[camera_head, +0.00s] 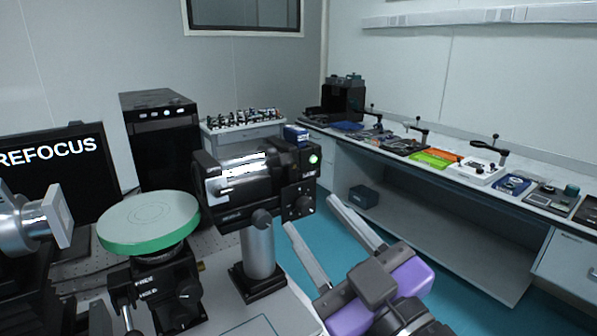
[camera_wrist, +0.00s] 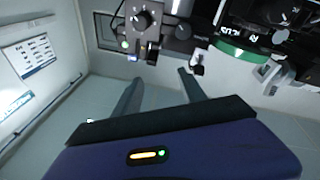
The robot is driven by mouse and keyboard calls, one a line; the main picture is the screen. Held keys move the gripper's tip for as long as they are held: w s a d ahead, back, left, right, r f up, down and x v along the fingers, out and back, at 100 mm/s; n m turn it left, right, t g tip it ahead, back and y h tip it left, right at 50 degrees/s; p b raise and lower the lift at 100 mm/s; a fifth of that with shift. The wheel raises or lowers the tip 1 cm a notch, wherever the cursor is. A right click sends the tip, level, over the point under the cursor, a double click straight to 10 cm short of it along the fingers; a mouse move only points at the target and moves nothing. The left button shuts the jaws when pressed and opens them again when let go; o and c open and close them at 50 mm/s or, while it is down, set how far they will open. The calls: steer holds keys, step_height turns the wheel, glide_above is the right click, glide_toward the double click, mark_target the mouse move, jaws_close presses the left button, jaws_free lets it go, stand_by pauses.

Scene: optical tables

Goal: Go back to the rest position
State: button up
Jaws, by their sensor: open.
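My gripper (camera_head: 310,212) is in the lower middle of the head view, with its two long grey fingers spread apart and nothing between them. Its purple body is at the bottom, and the fingers point up and left toward the black-and-silver camera device (camera_head: 258,180) on a post. The fingers look apart from the device. In the wrist view my gripper (camera_wrist: 160,77) shows two separated fingers with an empty gap, and the device (camera_wrist: 145,18) appears at the top, turned over.
A green-rimmed round disc (camera_head: 148,222) stands on a black mount at left, near a monitor (camera_head: 55,170) reading "REFOCUS". A black tower (camera_head: 162,135) is behind. A long bench (camera_head: 440,178) with several instruments runs along the right wall. Blue floor (camera_head: 400,235) is open between.

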steer(key=s+d+f+m+t+h+p, duration=0.1)
steer(key=s+d+f+m+t+h, duration=0.2)
steer(key=s+d+f+m+h, duration=0.8)
steer(key=s+d+f+g, duration=0.3)
steer(key=s+f, duration=0.5)
steer(key=s, duration=0.3)
steer(key=s+d+f+g+y+p, duration=0.1)
steer(key=s+d+f+g, duration=0.2)
steer(key=s+f, duration=0.5)
steer(key=s, duration=0.3)
steer(key=shift+d+f+n, duration=0.15)
steer(key=shift+f+n, duration=0.05)
steer(key=shift+n, duration=0.1)
